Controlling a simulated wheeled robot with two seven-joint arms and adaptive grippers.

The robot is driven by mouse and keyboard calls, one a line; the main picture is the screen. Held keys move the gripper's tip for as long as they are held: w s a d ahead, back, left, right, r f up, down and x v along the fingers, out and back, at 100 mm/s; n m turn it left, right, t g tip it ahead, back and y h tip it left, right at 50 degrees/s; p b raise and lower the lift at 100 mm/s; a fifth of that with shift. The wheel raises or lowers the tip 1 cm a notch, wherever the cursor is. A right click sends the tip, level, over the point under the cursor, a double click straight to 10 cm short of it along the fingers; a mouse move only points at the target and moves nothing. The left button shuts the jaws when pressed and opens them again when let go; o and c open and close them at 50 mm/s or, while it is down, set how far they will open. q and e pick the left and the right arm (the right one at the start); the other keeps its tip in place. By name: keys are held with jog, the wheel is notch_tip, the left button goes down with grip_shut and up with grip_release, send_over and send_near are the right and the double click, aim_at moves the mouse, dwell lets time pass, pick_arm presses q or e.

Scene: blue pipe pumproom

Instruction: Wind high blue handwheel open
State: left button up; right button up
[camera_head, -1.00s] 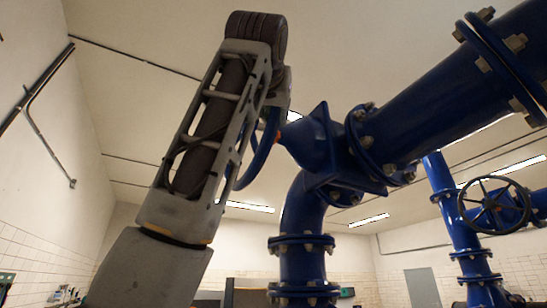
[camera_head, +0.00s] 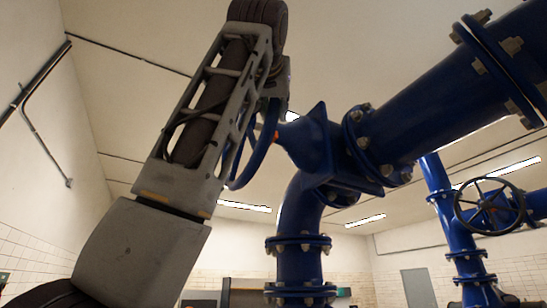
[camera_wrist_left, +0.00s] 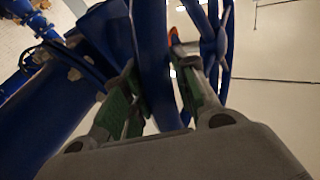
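The high blue handwheel (camera_head: 250,165) is mostly hidden behind my left arm in the head view; part of its rim shows beside the valve's neck. In the left wrist view, its spokes and far rim (camera_wrist_left: 220,45) stand at the right, with an orange spot near the hub. My left gripper (camera_wrist_left: 155,60) has green-padded fingers on both sides of a thick blue rim section, close against it, and looks shut on it. In the head view, the gripper is largely hidden behind my wrist. My right gripper is in neither view.
A thick blue flanged pipe (camera_head: 435,110) runs to the upper right from the valve body (camera_head: 318,140). A vertical pipe (camera_head: 300,215) drops below it. Another dark handwheel (camera_head: 488,206) is farther off at right.

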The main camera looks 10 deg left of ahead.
pick_arm(q)
jog(key=o, duration=0.3)
jog(key=shift+v, duration=6.05)
jog(key=shift+w, duration=0.1)
